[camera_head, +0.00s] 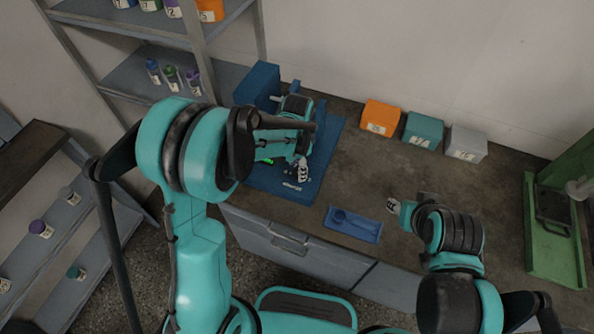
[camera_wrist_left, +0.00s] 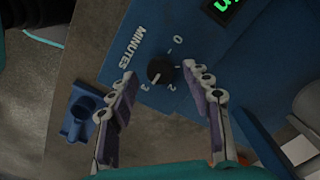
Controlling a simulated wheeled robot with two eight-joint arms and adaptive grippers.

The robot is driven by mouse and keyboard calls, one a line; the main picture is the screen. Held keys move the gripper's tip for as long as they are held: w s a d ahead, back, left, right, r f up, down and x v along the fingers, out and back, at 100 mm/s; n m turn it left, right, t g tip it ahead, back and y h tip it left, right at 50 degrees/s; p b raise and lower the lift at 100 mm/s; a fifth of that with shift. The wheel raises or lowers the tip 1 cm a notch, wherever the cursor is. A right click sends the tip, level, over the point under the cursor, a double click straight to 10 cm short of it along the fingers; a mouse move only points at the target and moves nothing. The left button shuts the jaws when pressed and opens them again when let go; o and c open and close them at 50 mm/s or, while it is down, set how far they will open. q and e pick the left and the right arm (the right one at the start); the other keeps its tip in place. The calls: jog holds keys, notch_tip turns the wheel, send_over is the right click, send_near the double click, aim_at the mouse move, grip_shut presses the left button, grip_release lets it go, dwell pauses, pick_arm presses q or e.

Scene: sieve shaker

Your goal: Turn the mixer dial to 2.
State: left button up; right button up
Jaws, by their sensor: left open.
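The mixer is a blue machine (camera_head: 258,85) at the back left of the bench, partly hidden by my left arm. In the left wrist view its blue panel (camera_wrist_left: 205,95) carries a small dark round dial (camera_wrist_left: 160,72), the word MINUTES, and the marks 0, 2 and 3 around the dial. I cannot tell for sure which mark the dial points at. My left gripper (camera_head: 302,170) is over the panel. In the left wrist view its two fingers are apart, with the dial showing between and beyond the tips; contact is not clear. My right gripper (camera_head: 392,206) hangs over the bench's front; its opening is unclear.
A blue tray (camera_head: 371,232) with a scoop lies near the bench's front edge. Orange (camera_head: 380,117), teal (camera_head: 423,129) and grey (camera_head: 466,143) boxes stand along the wall. A green machine (camera_head: 548,245) is at right. Shelves with jars stand left. The bench's middle is clear.

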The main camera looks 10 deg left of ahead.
pick_arm(q)
jog(key=shift+f, duration=0.7)
grip_shut()
jog(key=shift+n, duration=0.4)
jog(key=n+b, duration=0.1)
jog(key=n, duration=0.3)
jog(key=shift+n, duration=0.4)
jog(key=n, duration=0.6)
jog(key=shift+s+b, duration=0.1)
jog(key=shift+b, duration=0.3)
